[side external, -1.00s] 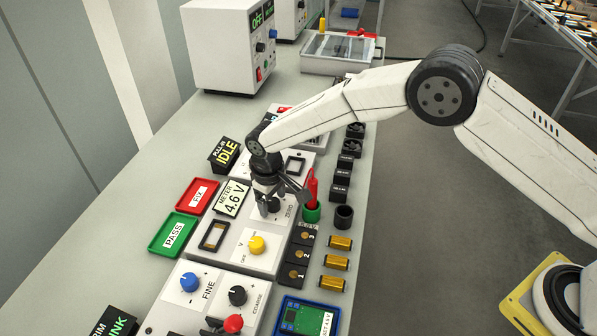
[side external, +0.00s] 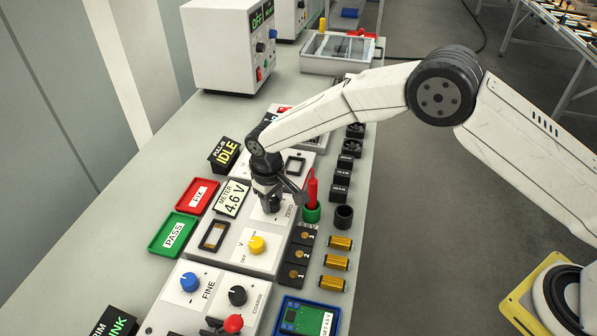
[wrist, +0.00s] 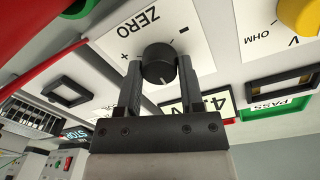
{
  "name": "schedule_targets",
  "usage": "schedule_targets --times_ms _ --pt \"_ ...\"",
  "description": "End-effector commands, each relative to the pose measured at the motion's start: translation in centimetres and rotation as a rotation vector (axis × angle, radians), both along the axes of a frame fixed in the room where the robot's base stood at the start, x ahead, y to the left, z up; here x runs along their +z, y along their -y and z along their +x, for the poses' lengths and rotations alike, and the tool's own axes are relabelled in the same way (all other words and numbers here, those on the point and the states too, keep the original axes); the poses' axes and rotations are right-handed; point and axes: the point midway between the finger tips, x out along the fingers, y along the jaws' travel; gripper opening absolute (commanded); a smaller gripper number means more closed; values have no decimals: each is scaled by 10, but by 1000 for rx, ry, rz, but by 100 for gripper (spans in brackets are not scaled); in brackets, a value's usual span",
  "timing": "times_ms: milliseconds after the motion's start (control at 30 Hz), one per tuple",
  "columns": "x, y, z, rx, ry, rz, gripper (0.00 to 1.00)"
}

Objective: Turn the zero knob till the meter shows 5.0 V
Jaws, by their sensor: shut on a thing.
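The black zero knob (wrist: 158,64) sits on a white panel marked ZERO in the wrist view. My gripper (wrist: 157,75) has one finger on each side of the knob and is shut on it. In the side view my gripper (side external: 272,205) points down at the panel and mostly hides the knob. The meter (side external: 232,199) reads 4.6 V in the side view; in the wrist view its display (wrist: 195,107) is partly hidden by my gripper.
A yellow knob (side external: 257,244) is on the panel in front. A red probe (side external: 311,187) stands in a green holder (side external: 311,214) close to the right of my gripper. Red FIX (side external: 198,195) and green PASS (side external: 174,234) trays lie to the left.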

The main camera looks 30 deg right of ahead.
Motion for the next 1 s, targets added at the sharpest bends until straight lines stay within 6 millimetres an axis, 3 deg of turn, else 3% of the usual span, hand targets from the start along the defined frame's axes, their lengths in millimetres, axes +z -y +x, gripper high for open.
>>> schedule_targets --times_ms 367,1000 --pt "0 0 1 -259 0 -1 0" --pt "0 1 1 -865 0 -1 0"
